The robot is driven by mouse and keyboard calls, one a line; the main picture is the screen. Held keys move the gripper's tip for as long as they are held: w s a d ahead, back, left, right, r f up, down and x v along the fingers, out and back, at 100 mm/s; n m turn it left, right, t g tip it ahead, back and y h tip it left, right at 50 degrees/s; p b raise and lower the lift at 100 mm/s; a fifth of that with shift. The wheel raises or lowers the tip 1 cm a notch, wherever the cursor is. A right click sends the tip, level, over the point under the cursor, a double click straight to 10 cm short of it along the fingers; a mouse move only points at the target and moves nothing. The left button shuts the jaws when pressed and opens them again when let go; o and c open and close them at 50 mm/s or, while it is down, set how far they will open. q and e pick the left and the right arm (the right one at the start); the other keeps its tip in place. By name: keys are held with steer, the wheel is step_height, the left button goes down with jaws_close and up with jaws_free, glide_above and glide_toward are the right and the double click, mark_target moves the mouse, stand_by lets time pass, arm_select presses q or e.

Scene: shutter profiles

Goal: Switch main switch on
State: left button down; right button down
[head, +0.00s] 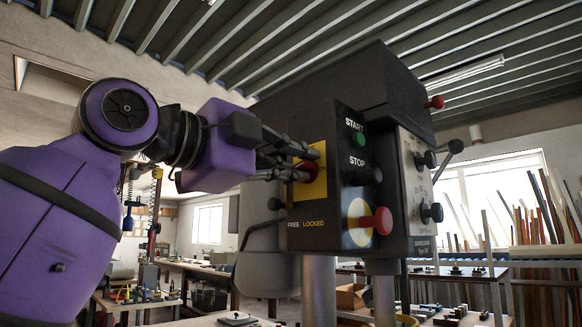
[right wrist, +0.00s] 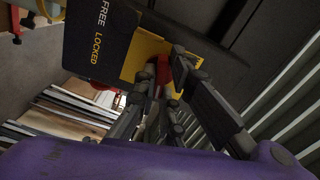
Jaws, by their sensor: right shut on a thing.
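The main switch is a red knob (head: 308,167) on a yellow plate (head: 318,185), on the left face of a dark machine control box (head: 330,205). The words FREE and LOCKED are printed below the plate. My right gripper (head: 288,169) reaches the knob from the left and is shut on it. In the right wrist view, the red knob (right wrist: 163,70) shows between the fingers in front of the yellow plate (right wrist: 145,52). The fingers hide much of the knob, so I cannot tell its turn position. My left gripper is not in view.
The box also carries a green START button (head: 358,139), a black STOP button (head: 365,176) and a red mushroom button (head: 378,221) on a yellow disc. A lever (head: 449,158) sticks out on the right side. Workbenches stand behind, below the box.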

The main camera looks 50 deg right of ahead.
steer(key=shift+r+m+p, duration=0.15)
steer(key=shift+m+p, duration=0.75)
steer(key=shift+p, duration=0.35)
steer(key=shift+m, duration=0.3)
steer(key=c, duration=1.8)
jaws_free()
steer(key=shift+c, duration=0.2)
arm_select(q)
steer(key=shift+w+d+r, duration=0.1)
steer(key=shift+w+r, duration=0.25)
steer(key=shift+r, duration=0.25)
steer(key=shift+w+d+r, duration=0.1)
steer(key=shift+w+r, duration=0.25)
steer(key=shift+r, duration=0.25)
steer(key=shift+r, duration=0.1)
arm_select(e)
steer(key=w+a, duration=0.1)
steer(key=a, duration=1.1)
steer(key=shift+w, duration=0.15)
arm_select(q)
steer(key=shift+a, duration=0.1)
